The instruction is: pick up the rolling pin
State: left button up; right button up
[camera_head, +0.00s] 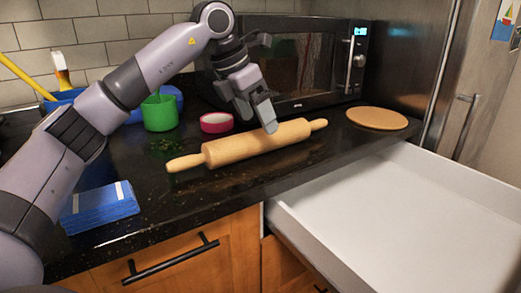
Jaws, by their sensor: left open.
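The wooden rolling pin (235,149) lies on the black countertop, its handles pointing to the lower left and the upper right. My left arm comes in from the left and reaches over the counter. My left gripper (270,127) points down at the right half of the rolling pin's body. Its fingertips overlap the pin's upper edge in the picture. I cannot tell whether they touch it. The gripper is open and does not hold the pin. My right gripper is not in view.
A microwave (300,60) stands behind the pin. A round wooden board (377,118) lies at right, above an open white drawer (420,200). A green cup (160,112), a pink round container (216,122) and a blue stack (100,204) are on the counter at left.

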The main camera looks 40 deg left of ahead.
aim_at(256, 131)
pick_arm(q)
jog(key=shift+a+f, duration=0.2)
jog(key=shift+a, duration=0.4)
jog(key=shift+w+a+f+y, duration=0.1)
jog(key=shift+f+y, duration=0.15)
jog(key=shift+y, duration=0.05)
jog(key=x, duration=0.3)
jog(key=b+x, duration=0.1)
jog(key=x, duration=0.2)
jog(key=shift+a, duration=0.2)
jog(key=shift+c, duration=0.4)
jog(key=c, duration=1)
jog(key=shift+w, duration=0.1)
jog(key=c, duration=0.4)
jog(key=shift+r, duration=0.1)
jog(key=shift+c, duration=0.2)
